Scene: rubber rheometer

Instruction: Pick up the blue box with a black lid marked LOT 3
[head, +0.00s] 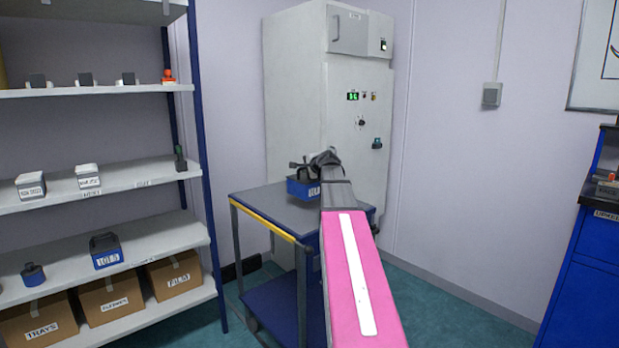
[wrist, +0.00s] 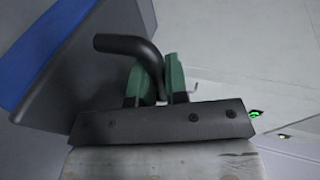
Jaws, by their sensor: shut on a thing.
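A blue box with a black lid (head: 303,188) is at the top of the cart in the head view. Its white label is partly hidden by my arm, so its number cannot be read. My gripper (head: 322,160) is over the lid. In the wrist view my gripper's green finger pads (wrist: 160,82) are closed on the bent black handle (wrist: 125,44) of the box. The box's blue side (wrist: 42,50) and dark lid fill the left, tilted in the picture. I cannot tell whether the box rests on the cart or is slightly raised.
The cart (head: 262,205) has a grey top and yellow edge. A tall grey cabinet (head: 292,90) stands behind it. Shelves at left hold another blue box (head: 105,250), its label seemingly LOT 5, white-lidded boxes and cartons (head: 110,300). A blue bench (head: 590,270) stands at right.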

